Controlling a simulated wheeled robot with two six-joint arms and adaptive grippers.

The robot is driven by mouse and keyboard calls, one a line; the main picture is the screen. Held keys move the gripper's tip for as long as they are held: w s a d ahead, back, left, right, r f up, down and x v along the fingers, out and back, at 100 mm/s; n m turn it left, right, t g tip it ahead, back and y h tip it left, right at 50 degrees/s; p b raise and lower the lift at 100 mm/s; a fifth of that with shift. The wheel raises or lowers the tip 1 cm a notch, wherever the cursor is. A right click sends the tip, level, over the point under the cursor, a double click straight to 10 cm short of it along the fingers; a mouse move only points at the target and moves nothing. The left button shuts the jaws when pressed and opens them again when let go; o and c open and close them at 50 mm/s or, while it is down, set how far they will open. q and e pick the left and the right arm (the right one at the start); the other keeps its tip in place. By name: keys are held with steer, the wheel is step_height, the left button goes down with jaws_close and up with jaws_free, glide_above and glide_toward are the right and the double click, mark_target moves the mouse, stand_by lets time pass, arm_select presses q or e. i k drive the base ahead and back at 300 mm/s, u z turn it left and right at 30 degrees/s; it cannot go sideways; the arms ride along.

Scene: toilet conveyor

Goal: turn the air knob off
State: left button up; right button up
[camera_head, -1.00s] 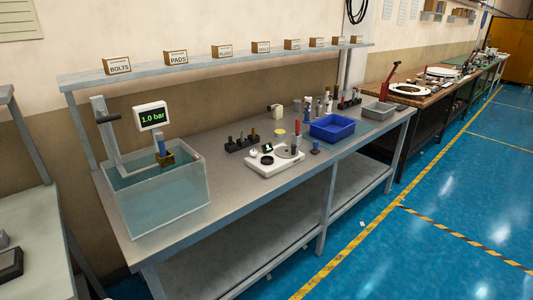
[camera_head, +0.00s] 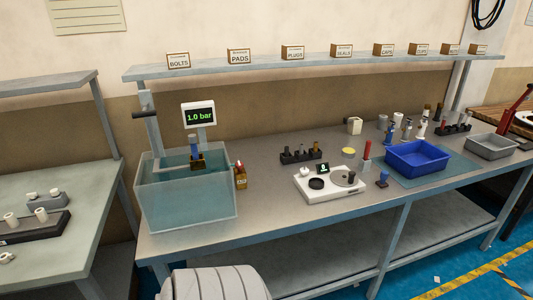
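A small brass fitting (camera_head: 240,180) with a red top (camera_head: 238,166) stands on the bench just right of the water tank; it may be the air knob, but it is too small to tell its setting. The display (camera_head: 199,116) above the tank reads 1.0 bar in green. The clear water tank (camera_head: 187,205) stands at the bench's left end. A blue-topped part (camera_head: 194,148) in a dark brass holder (camera_head: 197,162) is at the tank's water level. A black-handled lever (camera_head: 144,113) is on the post at the tank's left. Neither gripper is in view.
The bench (camera_head: 270,215) has a white device with a small display (camera_head: 329,185), a black rack (camera_head: 300,156), a blue bin (camera_head: 418,157) and a grey tray (camera_head: 492,147). A labelled shelf (camera_head: 310,66) runs above. Another table (camera_head: 75,180) is at left, across a gap.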

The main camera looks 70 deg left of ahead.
mark_target(239, 164)
steer(key=u, duration=0.05)
steer(key=i, duration=0.1)
steer(key=u, duration=1.3)
